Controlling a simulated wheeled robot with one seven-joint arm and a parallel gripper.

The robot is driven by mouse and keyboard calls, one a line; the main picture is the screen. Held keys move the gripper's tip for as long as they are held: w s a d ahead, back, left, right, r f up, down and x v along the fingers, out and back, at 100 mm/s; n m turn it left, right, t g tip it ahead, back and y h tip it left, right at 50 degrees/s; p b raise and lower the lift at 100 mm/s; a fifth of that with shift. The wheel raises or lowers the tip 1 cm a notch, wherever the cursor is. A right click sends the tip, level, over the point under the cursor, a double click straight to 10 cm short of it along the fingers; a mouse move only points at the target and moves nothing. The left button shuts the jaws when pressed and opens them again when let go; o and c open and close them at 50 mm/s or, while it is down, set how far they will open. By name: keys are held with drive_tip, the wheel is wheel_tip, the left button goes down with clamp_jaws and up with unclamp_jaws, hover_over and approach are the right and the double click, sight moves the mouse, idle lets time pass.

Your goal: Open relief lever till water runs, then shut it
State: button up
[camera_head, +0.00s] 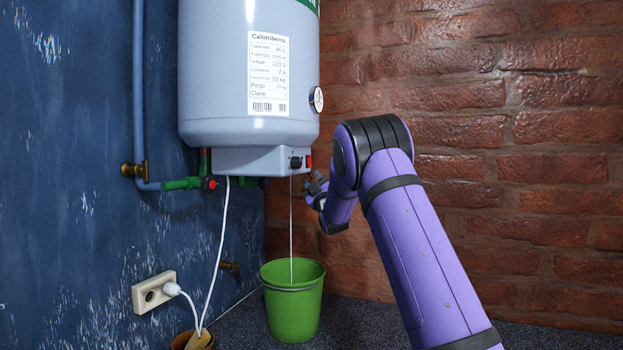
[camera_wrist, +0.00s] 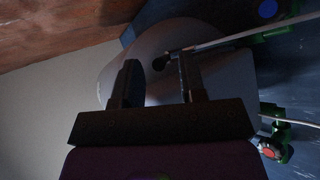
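The grey water heater tank (camera_head: 215,70) hangs on the blue wall. On its lower front housing are a black knob (camera_head: 295,162) and a small red part (camera_head: 308,161); I cannot tell for certain which piece is the relief lever. A thin pale stream of water (camera_head: 291,220) runs from under the housing into the green bucket (camera_head: 293,312). My gripper (camera_head: 312,187) is just right of and below the housing. In the wrist view my gripper (camera_wrist: 160,84) has its two dark fingers apart, with nothing between them, and a small black part (camera_wrist: 160,63) shows beyond them.
Green pipe fittings with a red knob (camera_head: 209,184) are left of the housing. The brick wall (camera_head: 520,150) bounds the right and back.

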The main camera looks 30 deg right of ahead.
drive_tip(key=shift+x, duration=1.15)
clamp_jaws()
drive_tip(key=shift+r, duration=0.1)
wheel_tip(320, 180, up, 6)
drive_tip(key=s+d+n+g+y, duration=0.1)
drive_tip(key=s+n+g+y, duration=0.1)
drive_tip(key=n+g, duration=0.5)
drive_tip(key=shift+d+n+y, duration=0.35)
drive_tip(key=shift+n+y, duration=0.25)
drive_tip(key=shift+y, duration=0.2)
drive_tip(key=shift+g, duration=0.4)
